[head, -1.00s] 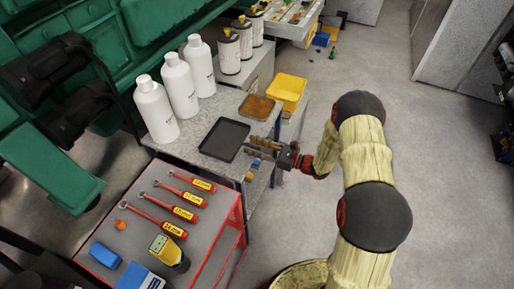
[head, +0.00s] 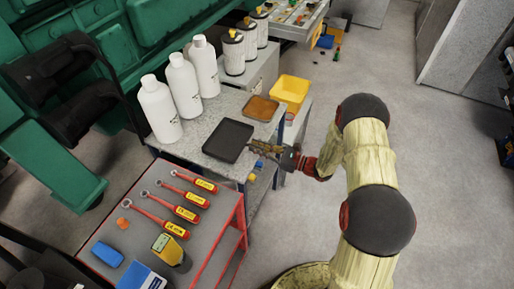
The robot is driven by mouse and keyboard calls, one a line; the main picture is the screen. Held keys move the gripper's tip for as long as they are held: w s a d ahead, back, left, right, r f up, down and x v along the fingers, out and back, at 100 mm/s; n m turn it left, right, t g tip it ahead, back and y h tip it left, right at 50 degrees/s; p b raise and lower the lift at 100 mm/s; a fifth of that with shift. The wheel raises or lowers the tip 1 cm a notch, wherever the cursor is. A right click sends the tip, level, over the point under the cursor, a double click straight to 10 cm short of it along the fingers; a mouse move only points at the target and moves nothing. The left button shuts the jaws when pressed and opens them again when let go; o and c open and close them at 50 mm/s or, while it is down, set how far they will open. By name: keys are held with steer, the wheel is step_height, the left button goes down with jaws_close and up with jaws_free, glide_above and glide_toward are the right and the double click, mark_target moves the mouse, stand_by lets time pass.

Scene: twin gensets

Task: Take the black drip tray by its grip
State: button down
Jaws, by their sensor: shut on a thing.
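The black drip tray (head: 228,141) is a shallow square tray on the grey speckled bench top (head: 200,160), in the middle of the head view. My gripper (head: 262,149) is at the tray's right side, at the bench's right edge. Its fingers are shut on the tray's grip, which they mostly hide. The tray looks level; I cannot tell whether it touches the bench top.
White bottles (head: 184,86) stand left of the tray. A brown-filled tray (head: 262,108) lies behind it, with a yellow bin (head: 290,92) beyond. A red-edged cart (head: 165,225) with wrenches and a yellow meter stands in front. The floor at right is clear.

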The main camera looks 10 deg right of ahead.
steer(key=shift+r, duration=0.15)
stand_by(0.4)
steer(key=shift+r+p, duration=0.45)
steer(key=shift+r, duration=0.05)
steer(key=p+v, duration=0.1)
steer(key=v, duration=1.9)
steer(key=shift+s, duration=0.1)
